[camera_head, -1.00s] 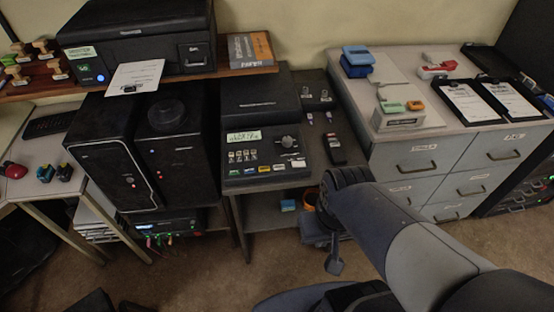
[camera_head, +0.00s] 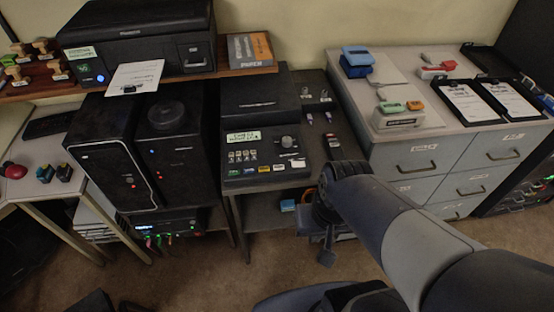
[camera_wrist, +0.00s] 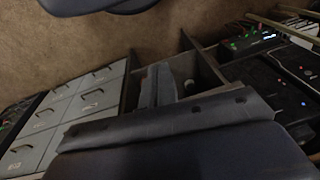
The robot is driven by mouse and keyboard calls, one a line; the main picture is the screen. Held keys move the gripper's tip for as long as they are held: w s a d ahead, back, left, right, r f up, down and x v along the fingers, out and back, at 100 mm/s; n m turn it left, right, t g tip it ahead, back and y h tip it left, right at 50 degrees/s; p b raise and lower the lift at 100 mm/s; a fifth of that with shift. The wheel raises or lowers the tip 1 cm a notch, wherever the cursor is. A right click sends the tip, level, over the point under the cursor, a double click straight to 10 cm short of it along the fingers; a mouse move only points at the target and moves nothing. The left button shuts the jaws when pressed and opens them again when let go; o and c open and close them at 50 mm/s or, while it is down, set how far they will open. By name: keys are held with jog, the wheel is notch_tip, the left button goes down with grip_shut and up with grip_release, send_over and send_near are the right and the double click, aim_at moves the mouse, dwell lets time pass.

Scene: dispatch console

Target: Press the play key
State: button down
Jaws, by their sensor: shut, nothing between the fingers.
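The dark console (camera_head: 240,150) stands on the desk left of my arm in the head view. It has a lit display (camera_head: 243,136), a round knob (camera_head: 288,142), rows of small keys and a front row of coloured keys (camera_head: 264,168). Key markings are too small to read, so I cannot tell which is the play key. My gripper (camera_head: 327,257) hangs low in front of the desk, right of and below the console, apart from it. It looks shut and empty. In the wrist view a dark part of my own body fills the lower middle; no console keys show.
Grey drawers (camera_head: 425,163) stand to the right, black computer towers (camera_head: 115,150) to the left. A shelf (camera_head: 285,207) with a blue item lies below the desk. Open floor (camera_head: 210,285) is in front.

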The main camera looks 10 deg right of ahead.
jog(key=w+a+r+m+t+y, duration=0.1)
jog(key=w+a+m+y, duration=0.1)
jog(key=w+m, duration=0.35)
jog(key=w+a+m+t+y, duration=0.1)
jog(key=w+a+m+y, duration=0.15)
jog(key=w, duration=0.55)
jog(key=m+t, duration=0.4)
jog(key=m, duration=0.6)
send_over(282, 168)
jog(key=shift+f+y+p, duration=0.25)
jog(key=shift+f+p, duration=0.15)
jog(key=shift+f, duration=0.15)
jog(key=shift+f, duration=0.1)
notch_tip(282, 168, down, 8)
jog(key=b, duration=0.6)
jog(key=shift+r+b, duration=0.2)
jog(key=shift+b, duration=0.1)
jog(key=shift+f+b, duration=0.5)
jog(key=shift+f+b, duration=0.4)
jog(key=shift+b, duration=0.2)
